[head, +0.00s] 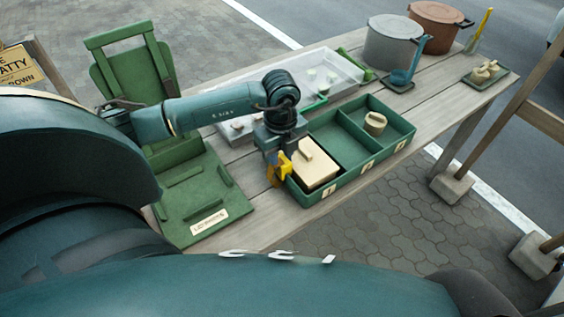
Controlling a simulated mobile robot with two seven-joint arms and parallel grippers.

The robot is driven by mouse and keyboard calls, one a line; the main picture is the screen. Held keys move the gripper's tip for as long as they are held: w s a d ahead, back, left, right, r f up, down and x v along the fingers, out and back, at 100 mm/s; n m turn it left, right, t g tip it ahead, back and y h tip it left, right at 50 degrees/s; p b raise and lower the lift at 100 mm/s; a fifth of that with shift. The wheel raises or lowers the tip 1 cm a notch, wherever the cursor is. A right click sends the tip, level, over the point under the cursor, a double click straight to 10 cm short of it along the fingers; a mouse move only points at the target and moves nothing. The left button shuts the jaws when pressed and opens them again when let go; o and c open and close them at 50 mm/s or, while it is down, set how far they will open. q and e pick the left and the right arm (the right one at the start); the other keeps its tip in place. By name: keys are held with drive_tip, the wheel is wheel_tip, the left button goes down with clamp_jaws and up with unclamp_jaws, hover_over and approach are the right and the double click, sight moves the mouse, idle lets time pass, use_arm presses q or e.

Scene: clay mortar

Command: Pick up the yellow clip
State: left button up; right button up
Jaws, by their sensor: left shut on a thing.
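The yellow clip (281,170) is at the left end of the green compartment box (350,178), beside a cream block-like piece with a handle. My left gripper (277,160) points down over it and is shut on it. The fingertips are small and partly hidden by the clip and the wrist. I cannot tell whether the clip touches the box wall. My right gripper does not show.
The cream piece (315,171) sits in the box's left compartment and a round tan piece (375,123) in the right one. A green stand (190,195) is left. A clear-lidded tray (335,72) lies behind. Two pots, grey (390,45) and brown (437,22), stand far right.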

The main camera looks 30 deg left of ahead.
use_arm(q)
wheel_tip(320, 180, up, 10)
wheel_tip(320, 180, up, 5)
drive_tip(key=p, duration=0.3)
hover_over(281, 159)
drive_tip(key=shift+f, duration=0.2)
idle(0.4)
drive_tip(key=shift+w+f, duration=0.1)
